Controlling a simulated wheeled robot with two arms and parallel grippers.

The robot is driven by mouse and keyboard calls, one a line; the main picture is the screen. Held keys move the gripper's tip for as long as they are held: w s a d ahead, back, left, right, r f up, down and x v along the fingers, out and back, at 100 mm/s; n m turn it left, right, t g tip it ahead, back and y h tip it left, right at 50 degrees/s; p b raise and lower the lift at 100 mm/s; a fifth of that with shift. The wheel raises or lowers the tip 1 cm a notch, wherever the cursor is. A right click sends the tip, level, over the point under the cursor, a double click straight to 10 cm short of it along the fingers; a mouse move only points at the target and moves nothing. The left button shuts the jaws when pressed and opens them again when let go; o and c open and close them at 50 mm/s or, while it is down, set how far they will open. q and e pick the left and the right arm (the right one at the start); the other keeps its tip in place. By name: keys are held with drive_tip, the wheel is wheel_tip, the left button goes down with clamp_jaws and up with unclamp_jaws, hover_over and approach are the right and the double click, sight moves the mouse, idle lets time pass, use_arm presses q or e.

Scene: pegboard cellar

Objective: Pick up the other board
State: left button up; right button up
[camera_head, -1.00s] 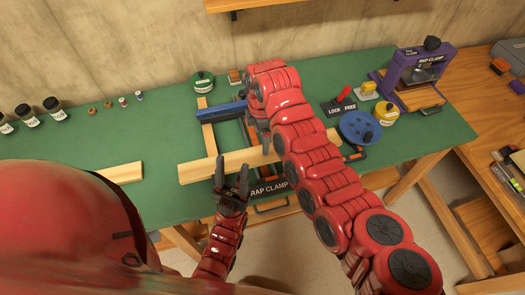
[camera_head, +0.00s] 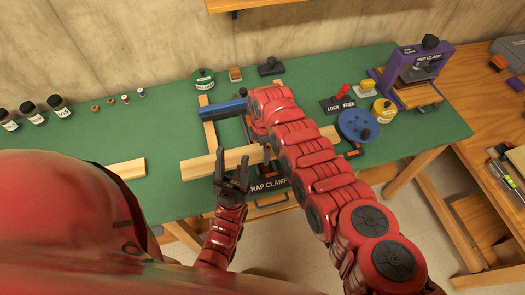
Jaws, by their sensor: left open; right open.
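A pale board (camera_head: 127,169) lies on the green table at the left, its left part hidden behind my red arm. Another pale board (camera_head: 200,168) lies across the front of the strap clamp (camera_head: 268,186). A third pale strip (camera_head: 208,132) runs from front to back at the clamp's left side. My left gripper (camera_head: 231,165) is open and empty, its dark fingers pointing up at the front edge of the crosswise board; I cannot tell whether they touch it. My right gripper (camera_head: 267,153) is mostly hidden under its own arm, over the clamp.
A purple pad clamp (camera_head: 420,65), a lock/free lever (camera_head: 340,99) and a blue round container (camera_head: 359,126) stand at the right. Several dark jars (camera_head: 32,112) and small pieces line the left back. Green table (camera_head: 120,135) is clear between them and the left board.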

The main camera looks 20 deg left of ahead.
drive_tip(key=shift+c, duration=0.3)
clamp_jaws()
drive_tip(key=shift+r, duration=0.1)
